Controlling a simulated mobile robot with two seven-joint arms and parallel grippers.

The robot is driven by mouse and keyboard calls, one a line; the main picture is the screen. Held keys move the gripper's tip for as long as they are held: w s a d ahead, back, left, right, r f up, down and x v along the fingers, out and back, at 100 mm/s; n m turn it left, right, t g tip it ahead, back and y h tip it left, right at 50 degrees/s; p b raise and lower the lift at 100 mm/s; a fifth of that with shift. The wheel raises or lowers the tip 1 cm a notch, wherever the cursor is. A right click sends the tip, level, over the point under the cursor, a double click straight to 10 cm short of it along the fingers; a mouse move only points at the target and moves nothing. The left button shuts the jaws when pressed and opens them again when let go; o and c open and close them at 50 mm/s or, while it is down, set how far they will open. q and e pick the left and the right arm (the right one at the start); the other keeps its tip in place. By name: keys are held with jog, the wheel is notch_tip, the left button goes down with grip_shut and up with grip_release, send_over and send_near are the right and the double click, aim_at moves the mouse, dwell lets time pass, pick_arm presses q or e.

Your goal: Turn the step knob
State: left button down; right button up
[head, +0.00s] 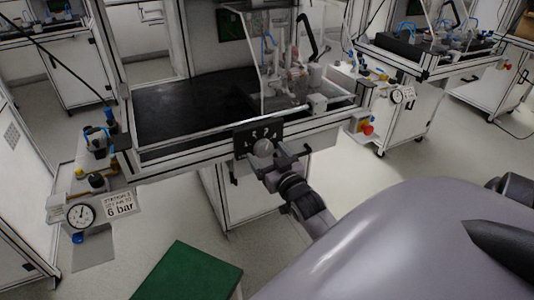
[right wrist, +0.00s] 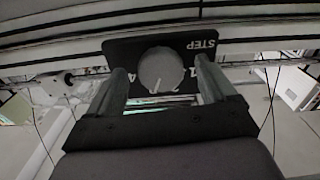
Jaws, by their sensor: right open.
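The step knob (right wrist: 161,70) is a round grey knob with a white pointer line, on a black panel (right wrist: 121,48) marked STEP with numerals around the knob. In the right wrist view the pointer line is at the knob's lower edge. In the head view the knob (head: 263,148) and its panel (head: 241,141) are on the front of the workbench. My right gripper (right wrist: 163,76) is open, with one finger on each side of the knob. Whether the fingers touch it cannot be told. The gripper also shows in the head view (head: 268,167). My left gripper is not in view.
The workbench (head: 190,108) has a dark top and a clear-guarded fixture (head: 290,65) at its right. A pressure gauge (head: 81,215) is at lower left and a red button (head: 367,128) at right. A green-topped box (head: 190,272) stands on the floor in front.

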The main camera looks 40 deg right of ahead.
jog(key=shift+w+d, duration=0.1)
jog(key=shift+w, duration=0.25)
jog(key=c, duration=1.1)
jog(key=shift+o, duration=0.2)
jog(key=shift+r+m+p, duration=0.15)
jog(key=shift+m+p, duration=0.7)
jog(key=shift+m, duration=0.15)
jog(key=m+p, duration=0.1)
jog(key=m, duration=0.1)
jog(key=shift+m, duration=0.3)
jog(key=shift+m+p, duration=0.95)
jog(key=shift+m, duration=1.25)
